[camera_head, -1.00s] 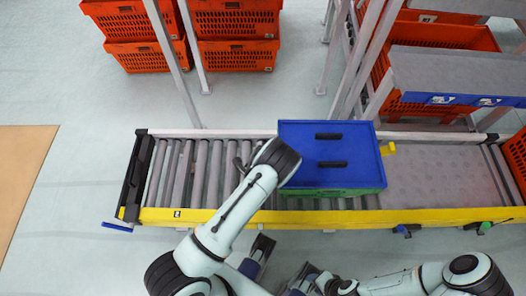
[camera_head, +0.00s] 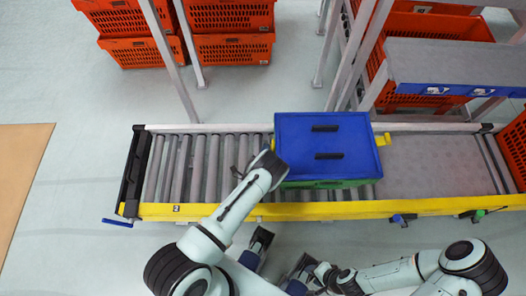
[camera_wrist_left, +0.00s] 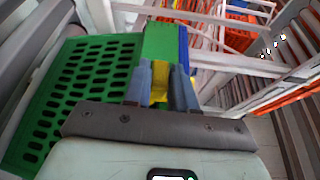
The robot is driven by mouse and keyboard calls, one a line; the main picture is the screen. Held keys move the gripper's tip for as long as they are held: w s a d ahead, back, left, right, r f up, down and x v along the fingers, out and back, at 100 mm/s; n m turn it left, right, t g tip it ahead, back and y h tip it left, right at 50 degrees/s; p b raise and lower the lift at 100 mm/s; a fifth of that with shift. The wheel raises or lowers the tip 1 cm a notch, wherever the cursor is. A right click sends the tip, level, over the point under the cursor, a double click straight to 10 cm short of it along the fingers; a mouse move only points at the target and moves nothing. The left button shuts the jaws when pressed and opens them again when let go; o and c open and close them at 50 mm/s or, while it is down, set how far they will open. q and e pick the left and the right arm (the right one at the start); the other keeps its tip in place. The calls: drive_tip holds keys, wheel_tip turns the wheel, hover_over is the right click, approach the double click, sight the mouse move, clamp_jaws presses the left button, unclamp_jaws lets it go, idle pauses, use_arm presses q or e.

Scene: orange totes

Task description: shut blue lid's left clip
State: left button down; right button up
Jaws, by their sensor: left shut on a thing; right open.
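The blue lid (camera_head: 324,142) lies flat on the green tote (camera_head: 330,184) on the roller conveyor. In the left wrist view the tote's perforated green wall (camera_wrist_left: 82,85) and the lid's blue edge (camera_wrist_left: 183,48) show. My left gripper (camera_wrist_left: 161,78) is shut on the yellow left clip (camera_wrist_left: 159,88) at the tote's side. In the head view my left wrist hides that clip and the fingers. A yellow clip (camera_head: 383,140) sticks out from the lid's right side. My right gripper (camera_head: 279,256) is open and empty in front of the conveyor.
The conveyor's yellow front rail (camera_head: 420,206) runs between my base and the tote. Rollers (camera_head: 198,170) left of the tote are bare. Orange totes (camera_head: 232,50) stand behind, and a grey shelf (camera_head: 460,62) with blue edging stands at the back right.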

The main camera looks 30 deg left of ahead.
use_arm(q)
drive_tip(key=shift+d+f+n, duration=0.1)
drive_tip(key=shift+d+n, duration=0.05)
drive_tip(key=shift+n, duration=0.15)
idle(0.4)
drive_tip(key=c, duration=1)
unclamp_jaws()
drive_tip(key=s+d+p, duration=0.2)
drive_tip(key=s+p, duration=0.1)
drive_tip(key=s, duration=1)
